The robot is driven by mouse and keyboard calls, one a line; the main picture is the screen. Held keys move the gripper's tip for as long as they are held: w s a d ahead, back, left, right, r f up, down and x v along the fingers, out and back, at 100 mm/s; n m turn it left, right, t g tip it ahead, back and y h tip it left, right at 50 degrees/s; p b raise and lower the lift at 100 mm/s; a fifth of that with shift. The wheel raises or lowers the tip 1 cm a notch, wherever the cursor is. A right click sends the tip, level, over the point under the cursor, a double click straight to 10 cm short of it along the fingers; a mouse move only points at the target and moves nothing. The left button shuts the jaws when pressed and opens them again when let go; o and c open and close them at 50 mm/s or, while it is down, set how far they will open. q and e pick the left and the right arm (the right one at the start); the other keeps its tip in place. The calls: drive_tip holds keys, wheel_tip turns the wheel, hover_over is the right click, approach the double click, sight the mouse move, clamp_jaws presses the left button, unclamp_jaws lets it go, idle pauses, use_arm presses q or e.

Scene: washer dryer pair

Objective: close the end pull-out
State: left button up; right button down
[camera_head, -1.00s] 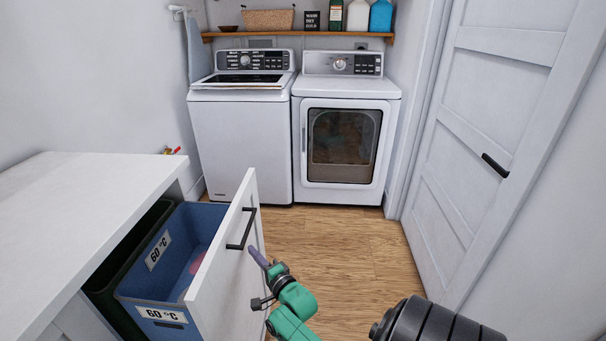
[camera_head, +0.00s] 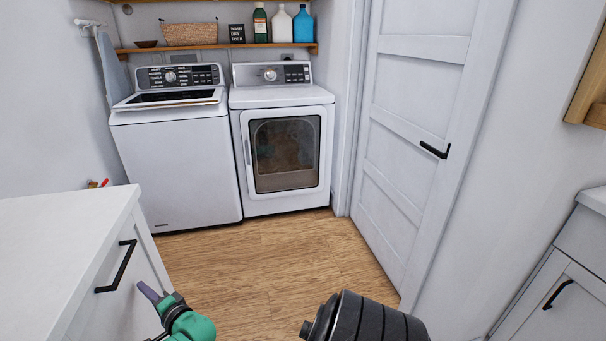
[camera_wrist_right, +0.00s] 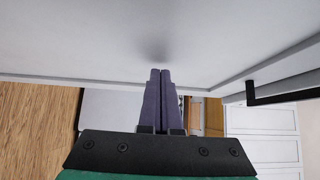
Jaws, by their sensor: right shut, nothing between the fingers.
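The end pull-out has a white front (camera_head: 125,290) with a black bar handle (camera_head: 116,268). In the head view its front lies close against the end of the white counter (camera_head: 60,225), with no gap or bins showing. The wrist view shows the front's white panel (camera_wrist_right: 150,40) close up and the handle (camera_wrist_right: 285,97) at the right. My right gripper (camera_head: 150,292) has purple fingers, pressed together and empty. Its fingertips (camera_wrist_right: 160,72) point at the panel beside the handle and look touching or nearly so. My left gripper is not in view.
A washer (camera_head: 175,165) and a dryer (camera_head: 283,155) stand at the back wall. A white door (camera_head: 410,130) with a black handle is to their right. Another white cabinet (camera_head: 565,290) is at the far right. The wooden floor (camera_head: 255,265) between is clear.

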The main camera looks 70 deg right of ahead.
drive_tip(key=shift+w+a+r, duration=0.2)
drive_tip(key=shift+w+a, duration=0.05)
drive_tip(key=shift+w, duration=0.15)
drive_tip(key=shift+a+r, duration=0.1)
drive_tip(key=shift+r, duration=0.05)
idle(0.4)
